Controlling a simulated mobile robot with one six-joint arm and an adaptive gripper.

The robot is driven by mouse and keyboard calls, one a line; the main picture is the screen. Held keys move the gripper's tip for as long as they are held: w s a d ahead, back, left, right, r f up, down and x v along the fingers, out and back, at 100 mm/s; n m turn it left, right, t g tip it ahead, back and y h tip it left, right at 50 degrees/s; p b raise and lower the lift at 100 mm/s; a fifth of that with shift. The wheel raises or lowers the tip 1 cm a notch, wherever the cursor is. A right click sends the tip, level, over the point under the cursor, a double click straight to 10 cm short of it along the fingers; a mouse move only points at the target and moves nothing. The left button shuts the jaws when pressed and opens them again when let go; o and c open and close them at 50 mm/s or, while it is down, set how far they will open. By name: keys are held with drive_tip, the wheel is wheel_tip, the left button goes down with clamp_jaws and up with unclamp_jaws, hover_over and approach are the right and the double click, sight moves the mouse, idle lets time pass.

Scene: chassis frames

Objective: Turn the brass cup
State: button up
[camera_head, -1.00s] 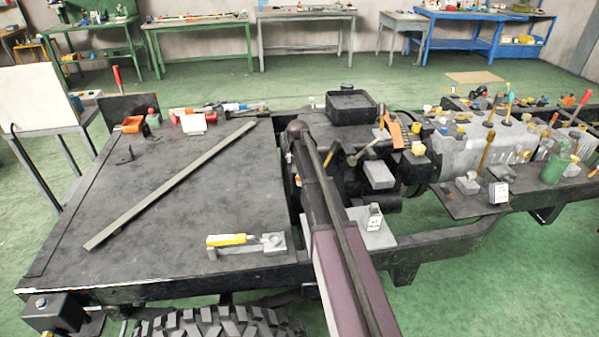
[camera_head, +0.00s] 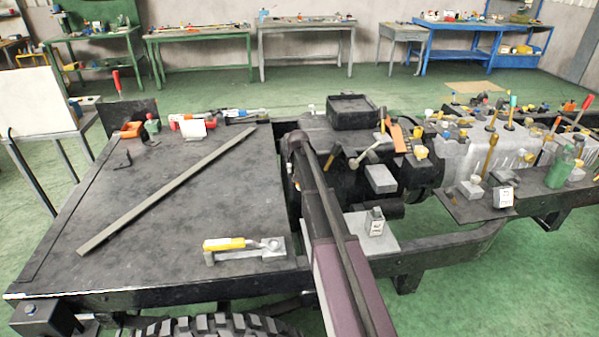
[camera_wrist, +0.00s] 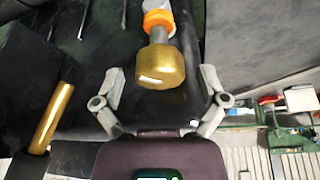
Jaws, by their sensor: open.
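In the wrist view a brass cup (camera_wrist: 160,66), a short faceted gold-coloured piece, sits on a grey stem with an orange collar (camera_wrist: 158,20) behind it. My gripper (camera_wrist: 160,79) is open, with one grey finger on each side of the cup. Gaps show between the fingers and the cup, so they look apart from it. In the head view my arm (camera_head: 335,230) reaches over the chassis, and its gripper cannot be made out. I cannot tell which of the small yellow pieces there is this cup.
A gold-coloured rod (camera_wrist: 51,118) stands left of my gripper in the wrist view. In the head view, a long grey bar (camera_head: 165,190) and a yellow-handled tool (camera_head: 232,244) lie on the dark deck (camera_head: 120,215). Levers and small parts crowd the chassis to the right.

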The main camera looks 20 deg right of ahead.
drive_tip(key=c, duration=1.1)
idle(0.5)
drive_tip(key=o, duration=1.1)
drive_tip(key=shift+r, duration=0.2)
drive_tip(key=p+v, duration=1.2)
drive_tip(key=v, duration=0.1)
drive_tip(key=shift+r+p, duration=0.2)
drive_tip(key=shift+p, duration=0.2)
drive_tip(key=shift+s, duration=0.1)
